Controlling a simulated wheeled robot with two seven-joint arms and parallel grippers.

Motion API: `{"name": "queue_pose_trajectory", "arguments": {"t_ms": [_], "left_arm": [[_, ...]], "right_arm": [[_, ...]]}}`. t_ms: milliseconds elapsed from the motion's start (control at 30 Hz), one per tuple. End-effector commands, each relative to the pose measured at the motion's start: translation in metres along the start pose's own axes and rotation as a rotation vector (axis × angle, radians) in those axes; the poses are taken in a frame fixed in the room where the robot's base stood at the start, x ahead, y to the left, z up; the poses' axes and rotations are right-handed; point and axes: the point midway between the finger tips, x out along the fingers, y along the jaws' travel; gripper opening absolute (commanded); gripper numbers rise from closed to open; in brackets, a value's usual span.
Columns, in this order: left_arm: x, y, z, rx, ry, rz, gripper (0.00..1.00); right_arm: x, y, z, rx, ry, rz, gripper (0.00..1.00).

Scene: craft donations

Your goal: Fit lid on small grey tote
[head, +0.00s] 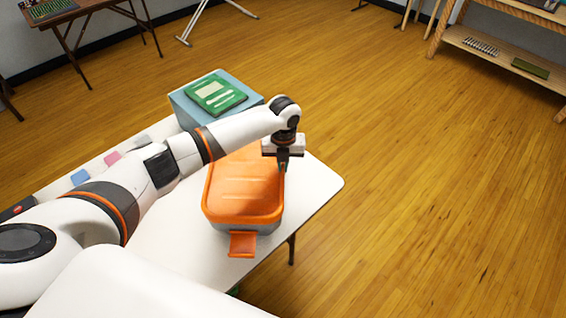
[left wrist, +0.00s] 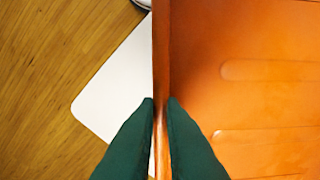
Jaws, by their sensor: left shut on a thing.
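An orange lid (head: 245,185) lies over the small grey tote (head: 262,228), whose grey side shows only as a narrow strip under the lid's front rim. An orange flap (head: 242,244) hangs down at the front. My left gripper (head: 283,166) points down at the lid's right edge. In the left wrist view its two dark green fingers (left wrist: 161,100) are shut on the lid's upright rim, one on each side. The orange lid (left wrist: 250,100) fills the right of that view. I cannot tell whether the lid is fully seated. My right gripper is not in view.
The tote stands on a white table (head: 170,240) with free room at its right corner. A blue-grey box (head: 188,112) with a green book (head: 216,93) on top stands behind. Small coloured pieces (head: 112,157) lie along the left edge, near my arm.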

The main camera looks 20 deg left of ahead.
Motion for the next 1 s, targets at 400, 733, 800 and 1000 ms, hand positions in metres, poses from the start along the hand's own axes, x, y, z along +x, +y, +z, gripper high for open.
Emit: {"name": "queue_pose_trajectory", "arguments": {"t_ms": [400,733,800,1000], "left_arm": [[0.0055,0.0002,0.0001,0.0,0.0,0.0,0.0],[0.0075,0.0002,0.0,0.0,0.0,0.0,0.0],[0.0075,0.0003,0.0,0.0,0.0,0.0,0.0],[0.0076,0.0002,0.0,0.0,0.0,0.0,0.0]], "right_arm": [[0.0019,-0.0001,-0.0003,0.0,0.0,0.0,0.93],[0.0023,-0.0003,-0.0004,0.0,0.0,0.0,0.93],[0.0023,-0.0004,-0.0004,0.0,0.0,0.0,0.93],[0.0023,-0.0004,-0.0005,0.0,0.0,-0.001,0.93]]}}
